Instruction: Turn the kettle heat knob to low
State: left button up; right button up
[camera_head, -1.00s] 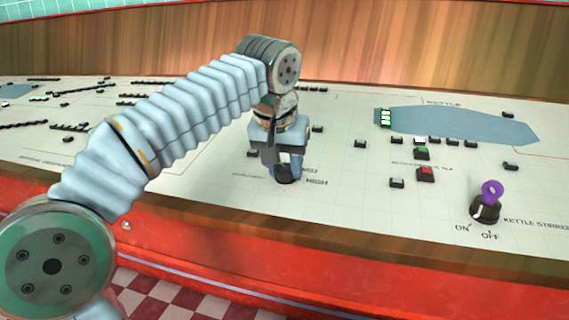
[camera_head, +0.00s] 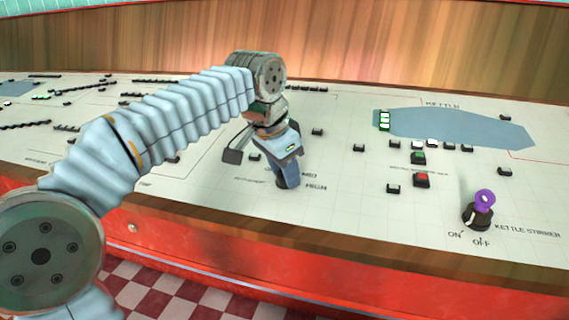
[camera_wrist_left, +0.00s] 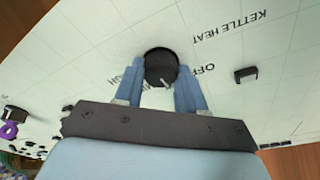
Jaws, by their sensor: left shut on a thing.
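The kettle heat knob (camera_wrist_left: 161,66) is a round black knob on the pale panel, with a light pointer mark on it. In the left wrist view the words KETTLE HEAT and OFF are printed beside it. My left gripper (camera_wrist_left: 160,80) is shut on the knob, one blue-grey finger on each side. In the head view my left gripper (camera_head: 288,182) points down at the panel and hides most of the knob. The labels MID and HIGH show just right of it. My right gripper is in no view.
A kettle stirrer knob (camera_head: 478,213) with a purple handle stands at the right. A red button (camera_head: 422,180) and a green button (camera_head: 418,158) sit on the control panel (camera_head: 345,205). A wooden edge (camera_head: 330,240) runs along the panel's front.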

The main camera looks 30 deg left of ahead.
pick_arm(q)
jog(key=shift+r+m, duration=0.1)
jog(key=shift+m, duration=0.5)
jog(key=shift+p, duration=0.3)
jog(key=o, duration=1)
jog(key=shift+o, duration=0.2)
jog(key=p+v, duration=0.3)
jog(key=v, duration=1)
jog(key=shift+r, duration=0.35)
jog(key=shift+a, duration=0.15)
